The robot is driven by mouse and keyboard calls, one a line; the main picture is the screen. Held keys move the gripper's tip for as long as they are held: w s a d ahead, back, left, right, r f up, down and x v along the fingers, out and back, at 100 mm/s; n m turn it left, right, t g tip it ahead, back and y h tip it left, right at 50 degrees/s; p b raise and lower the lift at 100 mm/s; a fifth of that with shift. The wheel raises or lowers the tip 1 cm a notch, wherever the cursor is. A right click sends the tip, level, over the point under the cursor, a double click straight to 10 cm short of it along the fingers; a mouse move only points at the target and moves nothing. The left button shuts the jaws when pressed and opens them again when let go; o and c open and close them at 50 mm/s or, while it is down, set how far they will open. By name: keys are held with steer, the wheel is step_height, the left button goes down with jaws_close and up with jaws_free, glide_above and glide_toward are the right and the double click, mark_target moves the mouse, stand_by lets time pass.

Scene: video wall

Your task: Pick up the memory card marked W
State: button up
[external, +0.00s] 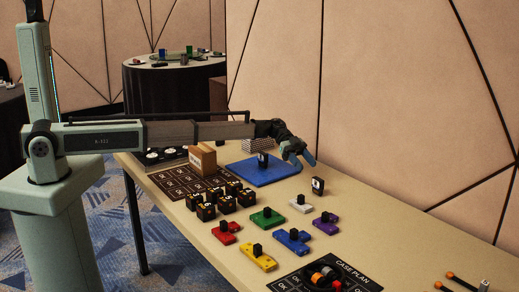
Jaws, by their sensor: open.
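I cannot read a W on anything in the external view. A small dark upright piece with a pale label (318,186) stands alone on the table, below and to the right of my gripper. Another small dark upright piece (263,160) stands on the blue mat (276,175), left of my gripper. Several black blocks with small light marks (224,203) are grouped at the mat's lower left; their letters are too small to read. My gripper (301,162) is open, above the table by the right edge of the blue mat, with nothing seen between its fingers.
Red (226,237), yellow (257,262), green (267,220), blue (292,243), white (301,206) and purple (326,227) pieces with black knobs stand in front. A wooden box (203,160) rises behind the black blocks. A "CASE PLAN" board (352,268) lies at the front.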

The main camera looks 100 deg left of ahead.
mark_target(315, 177)
steer(key=x, duration=0.9)
steer(key=shift+d+f, duration=0.3)
steer(key=shift+c, duration=0.5)
jaws_close()
